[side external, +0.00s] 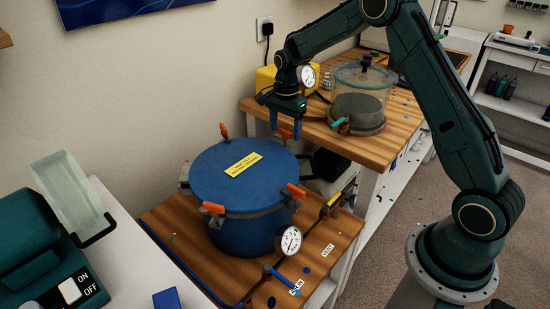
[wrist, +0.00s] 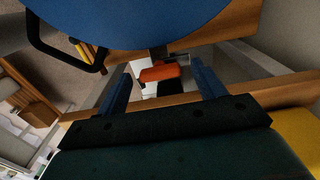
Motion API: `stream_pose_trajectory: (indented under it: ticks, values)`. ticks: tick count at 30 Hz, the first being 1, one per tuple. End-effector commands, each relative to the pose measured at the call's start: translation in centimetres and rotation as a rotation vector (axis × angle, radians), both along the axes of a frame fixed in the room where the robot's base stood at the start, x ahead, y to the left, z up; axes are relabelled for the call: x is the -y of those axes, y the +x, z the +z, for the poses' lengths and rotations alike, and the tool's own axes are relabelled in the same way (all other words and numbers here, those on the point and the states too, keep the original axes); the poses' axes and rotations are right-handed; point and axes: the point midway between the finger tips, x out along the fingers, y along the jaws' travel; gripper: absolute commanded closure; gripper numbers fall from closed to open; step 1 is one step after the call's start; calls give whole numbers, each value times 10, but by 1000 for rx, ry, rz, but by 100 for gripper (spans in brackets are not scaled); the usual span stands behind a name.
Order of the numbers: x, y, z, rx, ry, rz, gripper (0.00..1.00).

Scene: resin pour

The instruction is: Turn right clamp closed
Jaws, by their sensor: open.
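The blue pressure pot (side external: 240,205) stands on the wooden bench, its lid (side external: 222,180) on top with a yellow label. Orange clamps sit around its rim: one at the back left (side external: 223,131), one at the back right (side external: 284,133), one at the front right (side external: 296,190) and one at the front left (side external: 213,208). My gripper (side external: 286,130) is open, pointing down at the back-right clamp. In the wrist view an orange clamp (wrist: 160,73) lies between the blue fingers of my gripper (wrist: 162,68), beside the lid edge (wrist: 150,25). I cannot tell whether they touch it.
A pressure gauge (side external: 291,240) and a blue-handled valve (side external: 283,278) are at the pot's front right. Behind, a glass vacuum chamber (side external: 360,90) and a yellow box (side external: 266,78) stand on the higher wooden table (side external: 395,140). A wall is close behind the pot.

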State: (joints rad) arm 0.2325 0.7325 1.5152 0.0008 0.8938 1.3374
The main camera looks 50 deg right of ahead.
Motion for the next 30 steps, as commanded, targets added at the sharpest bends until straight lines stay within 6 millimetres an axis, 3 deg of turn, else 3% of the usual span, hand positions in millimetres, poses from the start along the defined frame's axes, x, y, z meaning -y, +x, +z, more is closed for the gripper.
stream_pose_trajectory:
  ticks: [6,13,30]
  values:
    - [0,0,0,0,0,0,31]
    - [0,0,0,0,0,0,76]
    - [0,0,0,0,1,118,76]
